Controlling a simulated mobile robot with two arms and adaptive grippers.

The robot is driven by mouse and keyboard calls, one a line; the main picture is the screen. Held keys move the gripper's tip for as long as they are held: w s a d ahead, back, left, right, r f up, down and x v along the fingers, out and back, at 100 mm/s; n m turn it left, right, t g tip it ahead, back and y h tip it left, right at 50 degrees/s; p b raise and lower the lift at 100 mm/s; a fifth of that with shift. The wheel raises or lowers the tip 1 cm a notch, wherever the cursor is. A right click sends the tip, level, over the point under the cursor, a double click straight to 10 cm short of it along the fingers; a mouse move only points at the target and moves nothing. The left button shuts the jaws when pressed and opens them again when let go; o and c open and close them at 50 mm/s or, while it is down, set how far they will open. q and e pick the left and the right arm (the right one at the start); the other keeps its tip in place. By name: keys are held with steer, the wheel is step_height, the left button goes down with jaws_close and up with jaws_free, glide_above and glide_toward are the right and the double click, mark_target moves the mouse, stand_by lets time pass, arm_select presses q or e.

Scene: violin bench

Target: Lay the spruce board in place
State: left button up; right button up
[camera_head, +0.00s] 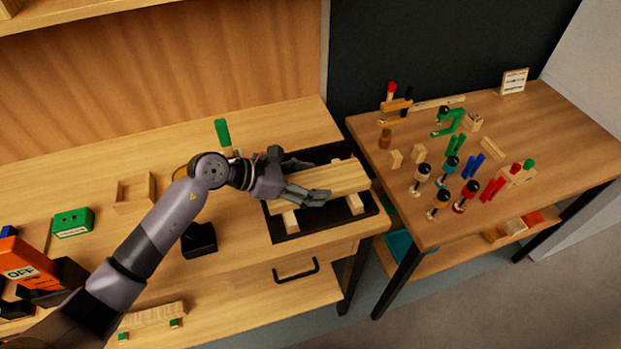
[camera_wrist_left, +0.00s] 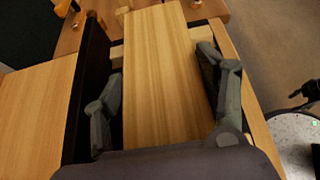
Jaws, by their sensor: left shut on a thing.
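The spruce board (camera_head: 345,178) is a pale, straight-grained plank at the right end of the left bench. It lies across light wooden support blocks (camera_head: 355,204) over a black mat (camera_head: 312,232). My left gripper (camera_head: 308,190) is at the board's left part, with its fingers on either side of the board. In the left wrist view the board (camera_wrist_left: 165,75) runs away between the two fingers of the gripper (camera_wrist_left: 165,105), which is shut on it. Whether the board rests fully on the blocks is hard to tell. My right gripper is not in view.
The right table (camera_head: 440,150) carries green, blue and red clamps, knobbed spool clamps and small blocks. A gap separates the two benches.

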arm_select(q)
steer(key=shift+f, duration=0.1)
steer(key=o, duration=1.3)
steer(key=shift+r, duration=0.25)
steer(key=b+v, duration=0.3)
steer(key=v, duration=0.7)
steer(key=shift+s+a, duration=0.1)
steer(key=shift+a, duration=0.35)
steer(key=shift+s+a+r, duration=0.2)
steer(key=shift+a+r, duration=0.2)
